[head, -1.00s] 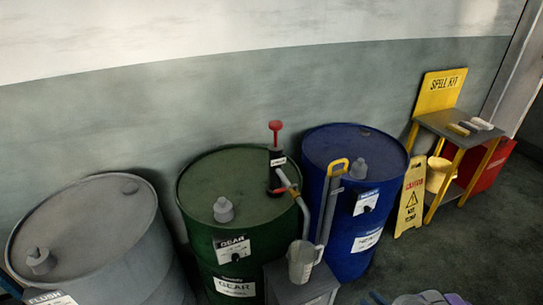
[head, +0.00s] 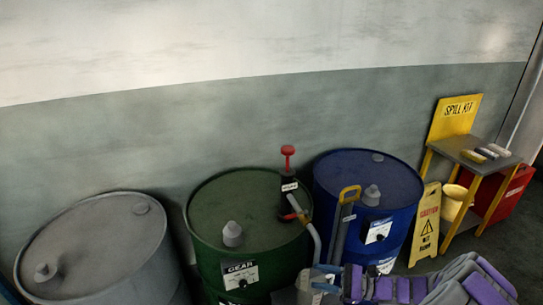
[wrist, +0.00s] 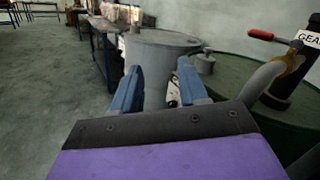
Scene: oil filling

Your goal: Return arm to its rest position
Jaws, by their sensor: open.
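My gripper (head: 322,272) is at the bottom of the head view, in front of the green and blue drums, beside the pump spout. In the wrist view its two blue fingers (wrist: 158,85) are spread apart with nothing held between them. A pale measuring jug (head: 308,289) stands low under the pump spout, mostly hidden by my gripper. My purple and grey arm (head: 400,288) extends from the gripper toward the lower right of the head view.
The green gear drum (head: 215,205) carries a red-handled pump (head: 288,185). A grey drum (head: 90,245) is left, a blue drum (head: 360,180) right. A yellow caution sign (head: 426,222) and spill kit table (head: 458,150) stand farther right. Floor is open left in the wrist view (wrist: 50,100).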

